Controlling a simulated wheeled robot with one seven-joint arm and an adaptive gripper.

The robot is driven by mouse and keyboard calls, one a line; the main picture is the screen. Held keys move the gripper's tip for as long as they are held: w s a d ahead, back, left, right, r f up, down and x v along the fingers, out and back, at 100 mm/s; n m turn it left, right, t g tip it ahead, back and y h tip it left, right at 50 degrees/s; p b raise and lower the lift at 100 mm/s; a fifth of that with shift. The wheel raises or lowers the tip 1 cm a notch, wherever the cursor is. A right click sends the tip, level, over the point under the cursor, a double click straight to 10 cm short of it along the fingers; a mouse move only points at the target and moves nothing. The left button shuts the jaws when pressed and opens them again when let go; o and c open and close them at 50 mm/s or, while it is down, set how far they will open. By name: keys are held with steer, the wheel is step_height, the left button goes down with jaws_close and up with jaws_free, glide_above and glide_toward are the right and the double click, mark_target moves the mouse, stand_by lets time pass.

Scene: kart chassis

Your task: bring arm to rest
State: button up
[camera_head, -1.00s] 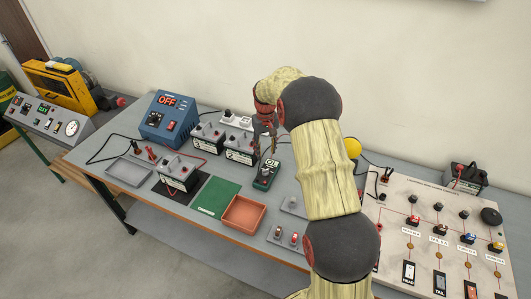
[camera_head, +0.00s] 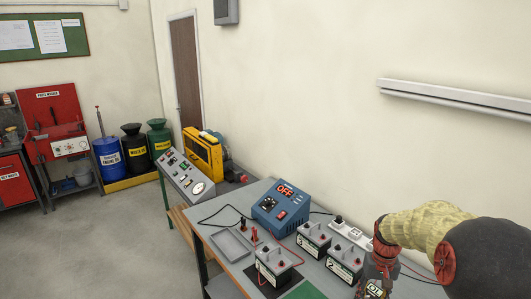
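My arm (camera_head: 435,228) reaches in from the lower right and bends over the bench, with its wrist pointing down. My gripper (camera_head: 378,277) hangs at the lower edge of the picture, over the bench near the meter (camera_head: 375,290). Its fingers are small and mostly hidden, so I cannot tell whether they are open or shut. I see nothing clearly held.
The bench (camera_head: 226,262) carries a blue charger reading OFF (camera_head: 282,208), a grey tray (camera_head: 230,244), a power strip (camera_head: 350,234) and black batteries (camera_head: 313,240). A grey console (camera_head: 186,176) and a yellow machine (camera_head: 203,153) stand behind. Open floor (camera_head: 120,245) lies left.

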steer(key=s+a+r+t+b, duration=0.1)
steer(key=s+a+r, duration=0.3)
steer(key=s, duration=0.4)
steer(key=s+a+r+n+t+b, duration=0.1)
steer(key=s+a+r+t+b, duration=0.1)
steer(key=s+a+r, duration=0.3)
steer(key=s+a+r+n+t+b, duration=0.1)
steer(key=s+a+r+t+b, duration=0.1)
steer(key=s, duration=1)
step_height(320, 180, up, 3)
steer(key=a+t, duration=0.1)
steer(key=a, duration=0.1)
steer(key=shift+s+a, duration=0.3)
steer(key=shift+a, duration=0.05)
steer(key=shift+r, duration=0.1)
